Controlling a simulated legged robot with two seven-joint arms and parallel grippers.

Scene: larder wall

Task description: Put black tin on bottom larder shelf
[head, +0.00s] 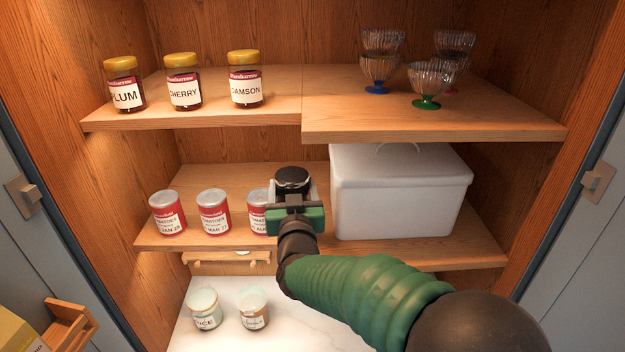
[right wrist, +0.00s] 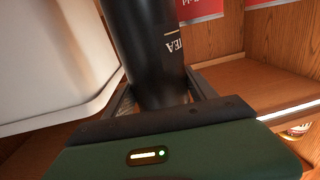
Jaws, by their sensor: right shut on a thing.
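My right gripper (head: 296,207) is shut on the black tin (head: 292,180), which stands roughly upright between its fingers with its dark lid up. In the right wrist view the tin (right wrist: 150,50) shows white lettering reading TEA. The tin is at the lower wooden shelf (head: 190,239), between the red tins and the white bin. The gripper hides its lower part, and I cannot tell whether it touches the shelf. My left gripper is out of view.
Several red tins (head: 213,212) stand left of the gripper; the nearest is partly hidden. A white lidded bin (head: 395,195) stands close on the right. Jars (head: 184,82) and glass dishes (head: 425,85) fill the upper shelves. Two pale jars (head: 253,308) stand on the marble slab (head: 300,325) below.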

